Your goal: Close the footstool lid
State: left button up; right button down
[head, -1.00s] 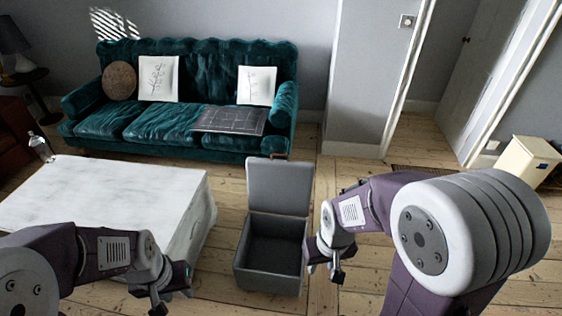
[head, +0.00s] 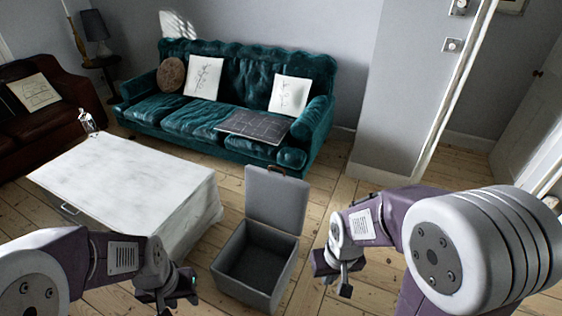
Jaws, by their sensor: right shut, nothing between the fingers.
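The grey footstool (head: 241,287) stands on the floorboards at the lower middle of the head view. Its lid (head: 277,198) is raised upright at the back, and the box below is open and looks empty. My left gripper (head: 174,297) is low, to the left of the footstool and apart from it; its fingers are too small and dark to tell how they stand. My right gripper (head: 335,282) is to the right of the footstool, apart from it, and shut with nothing in it.
A white table (head: 117,180) stands left of the footstool. A teal sofa (head: 190,115) is behind, with a dark red sofa (head: 52,129) at the far left. Floor is free behind and right of the footstool.

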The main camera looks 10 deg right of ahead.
aim_at(279, 201)
jog(key=i+l+u, duration=0.15)
jog(key=l+u, duration=0.2)
jog(key=l, duration=0.75)
jog(key=l+u, duration=0.4)
jog(key=l, duration=0.65)
jog(key=i+l+u, duration=0.35)
jog(key=l, duration=0.3)
jog(key=i+l+u, duration=0.15)
jog(key=i+l, duration=0.2)
jog(key=i+l+u, duration=0.15)
jog(key=l, duration=0.25)
jog(key=i+u, duration=0.1)
jog(key=i, duration=0.15)
